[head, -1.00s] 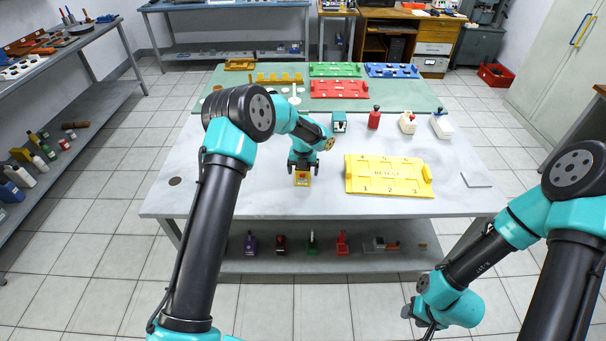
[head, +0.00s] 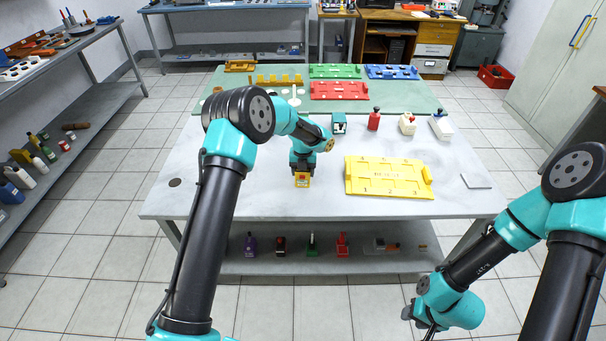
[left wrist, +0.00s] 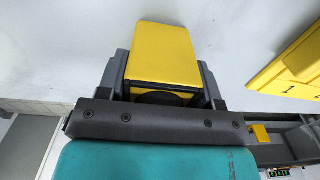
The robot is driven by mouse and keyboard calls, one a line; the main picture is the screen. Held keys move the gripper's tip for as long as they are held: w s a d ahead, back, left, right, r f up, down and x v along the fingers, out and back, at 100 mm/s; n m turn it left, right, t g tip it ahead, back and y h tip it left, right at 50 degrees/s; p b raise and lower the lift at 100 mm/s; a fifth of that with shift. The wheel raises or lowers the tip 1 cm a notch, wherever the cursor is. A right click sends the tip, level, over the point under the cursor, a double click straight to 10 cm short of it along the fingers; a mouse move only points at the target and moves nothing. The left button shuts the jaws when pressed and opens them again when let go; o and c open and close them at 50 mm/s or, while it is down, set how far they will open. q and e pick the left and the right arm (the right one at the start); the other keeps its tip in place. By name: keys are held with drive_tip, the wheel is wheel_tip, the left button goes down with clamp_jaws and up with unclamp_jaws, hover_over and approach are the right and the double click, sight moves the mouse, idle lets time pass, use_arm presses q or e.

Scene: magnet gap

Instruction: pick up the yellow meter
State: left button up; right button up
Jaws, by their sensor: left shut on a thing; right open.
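In the left wrist view the meter (left wrist: 163,55) sits between the two dark fingers (left wrist: 163,80), one on each side. I cannot tell whether it touches the table.
A yellow numbered tray (head: 388,176) lies to the right of the meter, with a grey plate (head: 476,181) beyond it. A teal device (head: 339,123), a red bottle (head: 374,119) and white items (head: 407,123) stand behind.

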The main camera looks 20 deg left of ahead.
use_arm(q)
drive_tip(key=shift+r, duration=1.25)
drive_tip(key=shift+s+d+r, duration=0.1)
drive_tip(key=shift+s+r, duration=0.3)
drive_tip(key=shift+r, duration=0.15)
drive_tip(key=s+d+r, duration=0.1)
drive_tip(key=s+d, duration=0.3)
drive_tip(key=s, duration=1)
drive_tip(key=shift+s+r, duration=0.2)
drive_tip(key=shift+s, duration=0.1)
drive_tip(key=shift+w, duration=0.1)
drive_tip(key=shift+w+a+f, duration=0.7)
drive_tip(key=shift+w+f, duration=0.05)
drive_tip(key=shift+w, duration=1.8)
drive_tip(key=shift+w+a+f, duration=0.7)
drive_tip(key=shift+w+a, duration=0.05)
drive_tip(key=shift+w, duration=1.75)
drive_tip(key=shift+w+a+f, duration=0.7)
drive_tip(key=shift+w+f, duration=0.05)
drive_tip(key=shift+w, duration=1.8)
drive_tip(key=shift+f, duration=0.35)
use_arm(e)
drive_tip(key=shift+c, duration=0.4)
